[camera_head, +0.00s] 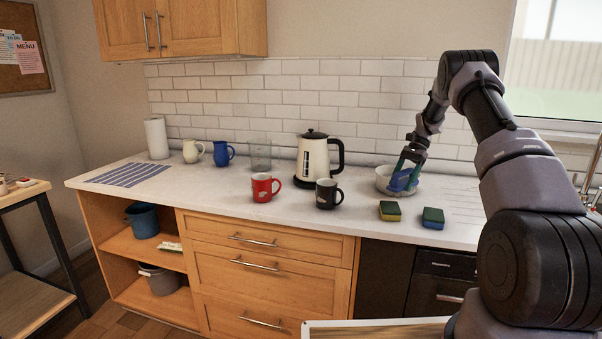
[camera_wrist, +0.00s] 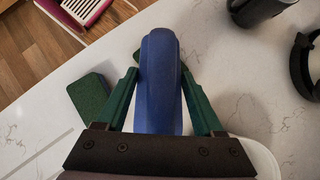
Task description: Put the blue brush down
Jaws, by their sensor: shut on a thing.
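The blue brush (camera_head: 403,181) is held in my gripper (camera_head: 407,172) over the back right of the counter (camera_head: 340,216). In the wrist view the brush (camera_wrist: 158,80) is a long, rounded blue body between the two green fingers of my gripper (camera_wrist: 160,76), which are shut on it. A white bowl (camera_head: 381,184) stands right behind and beside the brush. Its pale rim (camera_wrist: 262,156) shows at the lower right of the wrist view. I cannot tell whether the brush touches the bowl or the counter. The brush's lower part is hidden in the wrist view.
Two green-topped sponges (camera_head: 390,209) (camera_head: 433,216) lie in front of the bowl. A black mug (camera_head: 326,194), a red mug (camera_head: 263,187) and a cream kettle (camera_head: 313,160) stand to the left. A striped mat (camera_head: 128,175) lies at the far left. Bare counter lies between mat and red mug.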

